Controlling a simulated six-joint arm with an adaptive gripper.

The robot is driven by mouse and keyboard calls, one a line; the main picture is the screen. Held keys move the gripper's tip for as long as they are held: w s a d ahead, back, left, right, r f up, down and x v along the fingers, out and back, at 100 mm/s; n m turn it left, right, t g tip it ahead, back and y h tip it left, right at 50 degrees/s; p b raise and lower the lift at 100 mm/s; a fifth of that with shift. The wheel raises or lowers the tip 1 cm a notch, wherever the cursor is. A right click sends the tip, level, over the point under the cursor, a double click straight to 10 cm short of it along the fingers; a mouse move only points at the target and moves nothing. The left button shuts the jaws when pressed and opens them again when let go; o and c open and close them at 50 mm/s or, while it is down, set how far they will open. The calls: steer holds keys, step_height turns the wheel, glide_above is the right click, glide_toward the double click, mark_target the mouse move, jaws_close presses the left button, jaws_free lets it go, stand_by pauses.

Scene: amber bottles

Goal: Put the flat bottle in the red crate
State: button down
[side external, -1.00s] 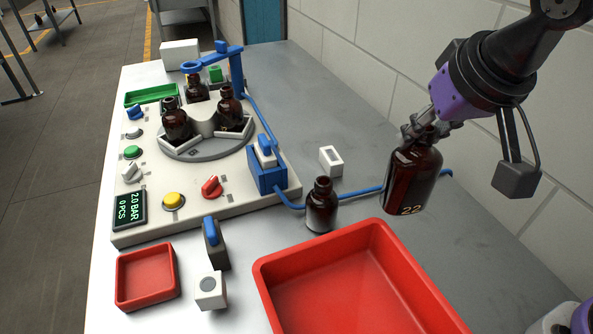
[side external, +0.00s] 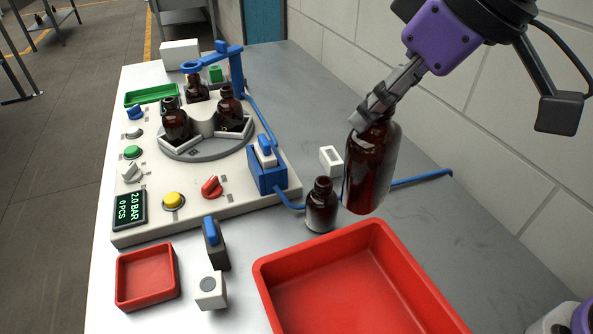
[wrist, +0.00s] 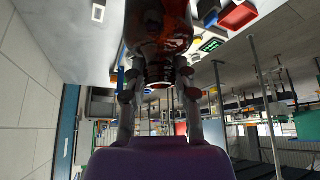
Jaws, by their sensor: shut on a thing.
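My gripper (side external: 374,114) is shut on the neck of a large amber bottle (side external: 370,172), which appears to be the flat bottle. It hangs nearly upright above the table, behind the red crate (side external: 300,257) and to the right of a small amber bottle. In the wrist view the neck of the held bottle (wrist: 158,72) sits between the fingers (wrist: 158,85). The red crate is large, open and empty where its inside shows; its near end is cut off by the picture's bottom edge.
A small amber bottle (side external: 321,207) stands just behind the crate, close to the held bottle. A white block (side external: 331,160), a blue hose (side external: 422,179) and a machine with a turntable (side external: 207,146) holding amber bottles lie further back. A small red tray (side external: 147,274) is at the left.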

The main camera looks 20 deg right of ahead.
steer(key=s+a+n+g+y, duration=0.4)
steer(key=s+n+g, duration=0.1)
steer(key=s+n, duration=0.7)
step_height(320, 180, down, 15)
steer(key=w, duration=0.1)
steer(key=shift+n, duration=0.3)
steer(key=shift+a, duration=0.1)
steer(key=c, duration=0.6)
jaws_free()
steer(key=shift+c, duration=0.2)
